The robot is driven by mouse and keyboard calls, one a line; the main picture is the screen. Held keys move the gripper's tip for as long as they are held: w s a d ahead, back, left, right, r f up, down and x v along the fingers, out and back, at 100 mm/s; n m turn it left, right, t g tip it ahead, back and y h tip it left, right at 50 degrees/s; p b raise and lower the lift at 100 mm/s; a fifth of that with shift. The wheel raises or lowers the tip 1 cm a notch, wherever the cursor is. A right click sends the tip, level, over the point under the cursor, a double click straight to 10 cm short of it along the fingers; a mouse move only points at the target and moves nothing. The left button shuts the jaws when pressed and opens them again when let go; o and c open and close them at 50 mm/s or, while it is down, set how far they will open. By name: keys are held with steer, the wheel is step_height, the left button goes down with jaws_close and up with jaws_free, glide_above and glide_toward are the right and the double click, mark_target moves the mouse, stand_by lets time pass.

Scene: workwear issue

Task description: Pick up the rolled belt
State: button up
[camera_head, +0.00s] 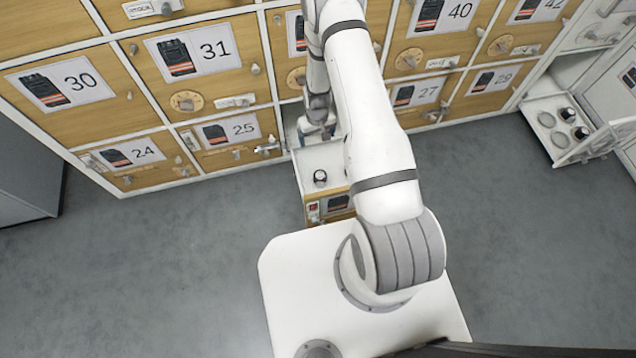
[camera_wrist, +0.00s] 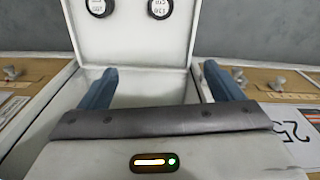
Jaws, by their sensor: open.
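Two rolled belts, dark rings with pale labelled centres, sit in the open white drawer (camera_wrist: 130,50) near the top edge of the wrist view, one on the left (camera_wrist: 100,7) and one on the right (camera_wrist: 159,8). The right label seems to read 120 or 130; the left is unclear. In the head view one rolled belt (camera_head: 320,177) shows in the pulled-out drawer (camera_head: 312,160); my arm hides part of that drawer. My gripper (camera_wrist: 160,70) is open and empty, its blue fingers spread over the drawer. It also shows small beside the lockers in the head view (camera_head: 318,127).
Wooden numbered locker doors (camera_head: 198,55) line the wall behind the drawer. Another open drawer (camera_head: 540,112) on the right holds several round items (camera_head: 567,115). A grey cabinet (camera_head: 25,170) stands at far left. The grey floor (camera_head: 180,260) is clear.

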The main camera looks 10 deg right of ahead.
steer(key=b, duration=0.3)
glide_above(320, 175)
steer(key=f, duration=1.5)
steer(key=shift+w+f, duration=0.2)
steer(key=shift+f, duration=0.15)
steer(key=f, duration=0.1)
steer(key=f+b, duration=0.1)
steer(key=f, duration=0.1)
steer(key=f+b, duration=0.1)
steer(key=f, duration=0.1)
steer(key=shift+s+f, duration=0.1)
steer(key=shift+s, duration=0.15)
steer(key=c, duration=1.2)
steer(key=shift+o, duration=0.2)
